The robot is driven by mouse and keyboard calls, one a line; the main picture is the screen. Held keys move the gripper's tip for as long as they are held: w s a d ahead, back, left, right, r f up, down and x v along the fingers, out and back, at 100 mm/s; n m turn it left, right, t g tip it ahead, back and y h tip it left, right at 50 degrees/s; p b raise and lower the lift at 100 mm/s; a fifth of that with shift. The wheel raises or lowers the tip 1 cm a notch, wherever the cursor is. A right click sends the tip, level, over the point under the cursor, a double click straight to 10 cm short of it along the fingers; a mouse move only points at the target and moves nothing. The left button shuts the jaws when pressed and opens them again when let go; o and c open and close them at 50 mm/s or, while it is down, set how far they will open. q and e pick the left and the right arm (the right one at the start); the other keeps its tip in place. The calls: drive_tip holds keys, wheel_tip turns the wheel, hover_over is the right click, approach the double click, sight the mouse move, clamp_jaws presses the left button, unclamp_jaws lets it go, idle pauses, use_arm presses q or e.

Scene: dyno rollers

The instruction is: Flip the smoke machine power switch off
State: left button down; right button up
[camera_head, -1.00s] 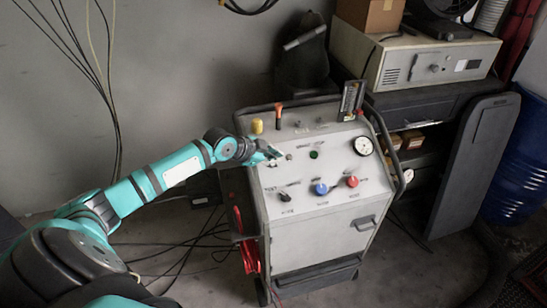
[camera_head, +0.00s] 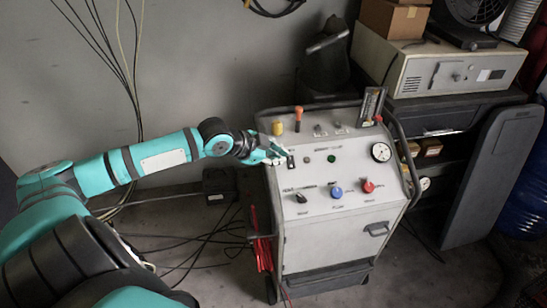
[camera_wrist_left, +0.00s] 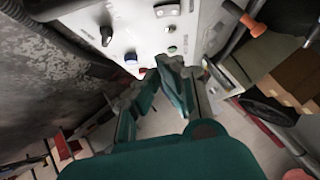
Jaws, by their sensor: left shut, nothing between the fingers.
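The smoke machine (camera_head: 345,235) is a light grey wheeled cabinet with a sloped control panel. A small dark switch (camera_head: 291,163) sits at the panel's upper left, beside a small button and a green one (camera_head: 331,158). I cannot read its label or its position. My left gripper (camera_head: 285,155) is shut and empty, its fingertips right at the upper left of this switch and partly over that spot. Contact cannot be told. In the left wrist view the gripper (camera_wrist_left: 163,66) points at the panel, with a black knob (camera_wrist_left: 107,35) beyond. My right gripper is not in view.
Black, blue (camera_head: 336,192) and red (camera_head: 367,186) knobs sit lower on the panel, and a gauge (camera_head: 381,152) at its right. A dark handle rail surrounds the top. Cables (camera_head: 200,240) lie on the floor at left. A dark shelf unit (camera_head: 450,115) stands behind right.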

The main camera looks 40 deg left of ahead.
use_arm(q)
drive_tip(key=shift+d+v, duration=0.25)
drive_tip(key=shift+v, duration=0.8)
drive_tip(key=shift+s, duration=0.1)
